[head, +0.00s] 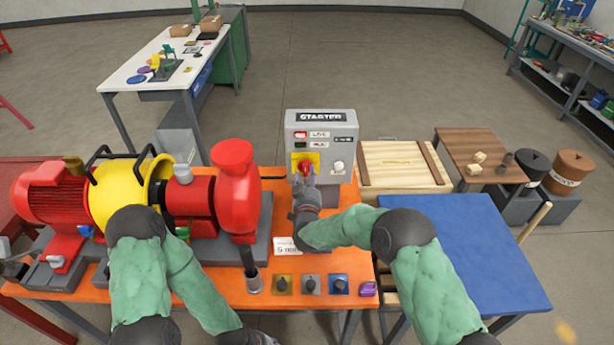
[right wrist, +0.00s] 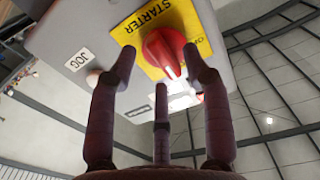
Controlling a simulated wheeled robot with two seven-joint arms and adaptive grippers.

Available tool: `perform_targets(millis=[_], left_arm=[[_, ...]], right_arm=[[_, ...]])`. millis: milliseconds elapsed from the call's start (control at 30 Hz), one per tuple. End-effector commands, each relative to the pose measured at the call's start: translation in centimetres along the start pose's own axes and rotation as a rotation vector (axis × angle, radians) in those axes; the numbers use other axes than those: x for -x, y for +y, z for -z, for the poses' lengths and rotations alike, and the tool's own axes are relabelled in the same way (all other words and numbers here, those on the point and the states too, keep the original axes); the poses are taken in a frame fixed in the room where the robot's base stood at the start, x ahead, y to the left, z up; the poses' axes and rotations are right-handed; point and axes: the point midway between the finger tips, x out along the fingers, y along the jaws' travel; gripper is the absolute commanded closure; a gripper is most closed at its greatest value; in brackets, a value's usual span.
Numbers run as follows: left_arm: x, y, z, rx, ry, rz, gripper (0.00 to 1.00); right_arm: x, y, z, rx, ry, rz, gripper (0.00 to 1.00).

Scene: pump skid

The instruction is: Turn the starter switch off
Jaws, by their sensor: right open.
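The grey starter box (head: 320,140), labelled STARTER, stands at the back of the orange bench. Its red rotary switch knob (head: 306,167) sits on a yellow plate (head: 298,158). My right gripper (head: 303,184) is open just in front of the knob. In the right wrist view, the knob (right wrist: 163,48) lies beyond and between the spread fingertips, with one finger on each side and one below. I cannot tell whether a finger touches it. The plate's position lettering is partly hidden. My left forearm runs off the bottom edge, and its gripper is out of view.
A red and yellow pump (head: 236,190) fills the bench's left side. A JOG button (right wrist: 93,77) sits beside the switch. Several small knob plates (head: 311,285) line the front edge. A wooden crate (head: 400,165) and blue table (head: 460,240) stand to the right.

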Motion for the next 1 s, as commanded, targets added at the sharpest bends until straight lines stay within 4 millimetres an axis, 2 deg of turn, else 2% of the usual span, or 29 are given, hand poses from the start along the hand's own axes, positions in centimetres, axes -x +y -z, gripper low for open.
perform_targets(millis=[167, 433, 467, 600, 633, 1000], left_arm=[[-0.04, -0.01, 0.01, 0.0, 0.0, 0.0, 0.49], [-0.03, -0.01, 0.01, 0.0, 0.0, 0.0, 0.49], [-0.03, -0.01, 0.01, 0.0, 0.0, 0.0, 0.49], [-0.03, -0.01, 0.01, 0.0, 0.0, 0.0, 0.49], [-0.03, -0.01, 0.01, 0.0, 0.0, 0.0, 0.49], [-0.16, -0.05, 0.02, 0.0, 0.0, 0.0, 0.49]], right_arm=[[-1.04, 0.04, -0.03, 0.0, 0.0, 0.0, 0.51], [-1.13, 0.04, -0.01, 0.001, 0.0, 0.0, 0.51], [-1.13, 0.04, -0.01, 0.001, 0.0, 0.0, 0.57], [-1.12, 0.03, -0.02, 0.001, -0.001, 0.0, 0.96], [-1.11, 0.03, -0.01, 0.0, -0.001, 0.0, 1.0], [-1.1, 0.03, -0.03, 0.036, -0.001, 0.0, 1.0]])
